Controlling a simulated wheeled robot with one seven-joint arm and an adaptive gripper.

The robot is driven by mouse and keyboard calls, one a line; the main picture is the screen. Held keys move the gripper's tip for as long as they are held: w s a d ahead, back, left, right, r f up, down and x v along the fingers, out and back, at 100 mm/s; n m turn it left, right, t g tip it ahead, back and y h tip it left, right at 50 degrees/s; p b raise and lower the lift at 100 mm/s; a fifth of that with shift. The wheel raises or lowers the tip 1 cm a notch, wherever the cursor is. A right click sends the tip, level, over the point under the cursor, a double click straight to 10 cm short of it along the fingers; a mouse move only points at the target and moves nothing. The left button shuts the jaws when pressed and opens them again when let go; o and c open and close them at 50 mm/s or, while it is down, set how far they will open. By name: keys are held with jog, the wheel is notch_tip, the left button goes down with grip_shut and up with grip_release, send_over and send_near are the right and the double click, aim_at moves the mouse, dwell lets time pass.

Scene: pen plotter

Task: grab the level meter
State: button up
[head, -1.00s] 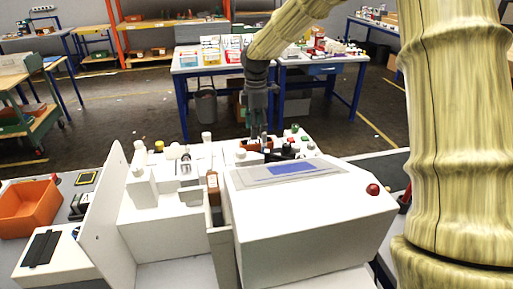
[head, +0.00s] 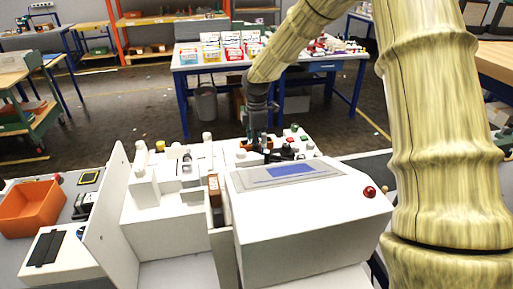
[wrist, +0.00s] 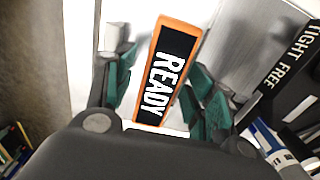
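An orange-framed black block marked READY (wrist: 166,70) lies between the two teal-padded fingers of my gripper (wrist: 165,88) in the wrist view. The fingers are spread, with the right pad close to the block's edge; contact cannot be told. In the head view my gripper (head: 258,143) points down behind the white console, and its fingertips are partly hidden among small parts. Nothing is labelled as a level meter, so I cannot tell for sure whether the READY block is it.
The white console with a blue screen (head: 290,171) and red button (head: 369,192) stands in front of my gripper. A black strip marked TIGHT FREE (wrist: 292,58) and a blue-white part (wrist: 272,146) are close on the right. An orange bin (head: 30,205) is at left.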

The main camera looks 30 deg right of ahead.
jog(key=c, duration=1)
